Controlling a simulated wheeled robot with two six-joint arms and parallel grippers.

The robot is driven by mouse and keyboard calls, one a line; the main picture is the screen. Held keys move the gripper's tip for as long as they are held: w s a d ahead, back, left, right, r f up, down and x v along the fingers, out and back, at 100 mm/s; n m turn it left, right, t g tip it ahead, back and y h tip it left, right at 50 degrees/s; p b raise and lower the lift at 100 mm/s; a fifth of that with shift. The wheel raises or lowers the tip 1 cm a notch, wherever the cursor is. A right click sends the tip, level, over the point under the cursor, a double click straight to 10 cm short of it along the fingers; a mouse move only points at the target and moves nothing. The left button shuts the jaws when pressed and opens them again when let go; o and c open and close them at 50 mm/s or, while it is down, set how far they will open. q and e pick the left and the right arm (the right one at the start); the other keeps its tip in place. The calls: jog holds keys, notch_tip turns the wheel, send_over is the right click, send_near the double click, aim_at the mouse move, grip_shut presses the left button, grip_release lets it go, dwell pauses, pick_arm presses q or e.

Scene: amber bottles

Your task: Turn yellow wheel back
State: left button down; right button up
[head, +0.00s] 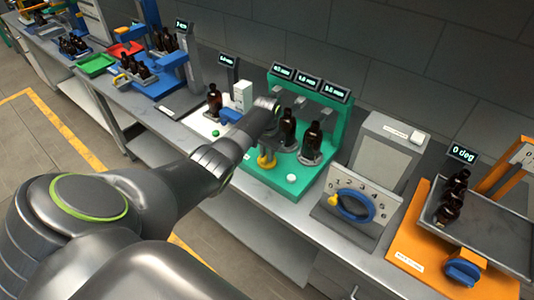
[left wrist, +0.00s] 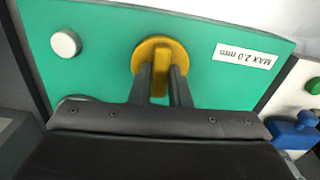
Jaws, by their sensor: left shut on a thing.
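The yellow wheel (left wrist: 165,58) is a round disc with a raised grip bar on the green station's base (left wrist: 103,50). In the left wrist view, my left gripper (left wrist: 160,80) has its two dark fingers on either side of the bar, shut on it. In the head view the yellow wheel (head: 266,160) shows just below the end of my left arm, on the green station (head: 245,168). A white label reading "MAX 2.0 mm" (left wrist: 244,56) is beside the wheel. My right gripper is not in view.
Two amber bottles (head: 311,136) stand on the green station under three displays (head: 308,83). A white button (head: 291,177) is on its base. To the right are a grey box with a blue dial (head: 355,206) and an orange station (head: 420,245) with bottles on a tray.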

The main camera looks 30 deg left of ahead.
pick_arm(q)
jog(key=m, duration=0.4)
jog(key=shift+w+r+m, duration=0.1)
jog(key=shift+m, duration=0.3)
jog(key=m, duration=1.3)
jog(key=shift+m, duration=0.7)
jog(key=c, duration=1.4)
grip_release()
jog(key=shift+o, duration=0.2)
